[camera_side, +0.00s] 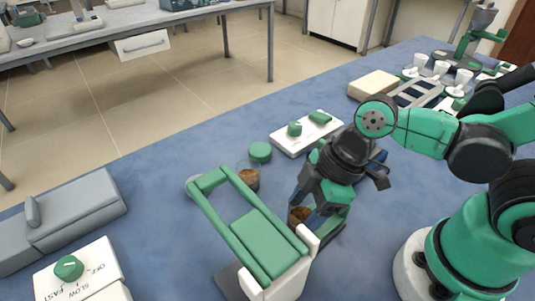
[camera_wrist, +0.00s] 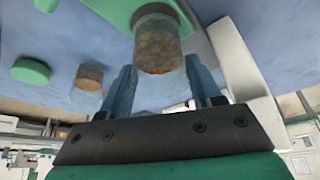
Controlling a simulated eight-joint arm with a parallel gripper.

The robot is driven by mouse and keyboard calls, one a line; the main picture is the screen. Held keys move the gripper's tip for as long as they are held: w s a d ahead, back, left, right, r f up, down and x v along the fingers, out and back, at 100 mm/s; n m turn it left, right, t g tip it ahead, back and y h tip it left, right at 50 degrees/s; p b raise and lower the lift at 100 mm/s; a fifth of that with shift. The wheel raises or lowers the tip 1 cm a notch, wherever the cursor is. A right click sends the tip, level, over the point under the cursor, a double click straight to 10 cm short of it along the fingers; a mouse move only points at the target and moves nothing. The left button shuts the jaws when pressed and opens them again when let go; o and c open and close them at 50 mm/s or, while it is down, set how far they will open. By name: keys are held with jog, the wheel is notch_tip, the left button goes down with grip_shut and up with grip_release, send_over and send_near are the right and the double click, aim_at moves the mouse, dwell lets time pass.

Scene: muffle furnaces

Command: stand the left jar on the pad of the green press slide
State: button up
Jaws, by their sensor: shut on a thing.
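My gripper (camera_side: 305,213) is shut on a clear jar with brown contents (camera_wrist: 158,48), which sits between its two blue-grey fingers in the wrist view. In the side view this jar (camera_side: 299,215) is partly hidden by the fingers and the green press. A second clear jar with brown contents (camera_side: 248,179) stands on the blue table to the left; it also shows in the wrist view (camera_wrist: 88,77). The green and white press (camera_side: 258,240) is just in front of my gripper, its handle loop pointing up-left. I cannot make out its pad clearly.
A green round lid-like disc (camera_side: 260,152) lies behind the second jar. A white panel with green knobs (camera_side: 306,133) is farther back. A grey device (camera_side: 75,215) and a white control box (camera_side: 78,270) are at the left. Blue table is clear between them and the press.

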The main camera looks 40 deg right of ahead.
jog(key=shift+f, duration=0.15)
jog(key=shift+f, duration=0.25)
jog(key=o, duration=1.5)
jog(key=shift+f, duration=0.1)
jog(key=shift+c, duration=0.2)
notch_tip(320, 180, up, 8)
jog(key=w+d+m+t+h, duration=0.4)
jog(key=w+d+m, duration=0.2)
jog(key=d+m, duration=0.5)
jog(key=shift+d+r+m+t, duration=0.25)
jog(key=shift+m+t, duration=0.15)
jog(key=shift+m, duration=0.1)
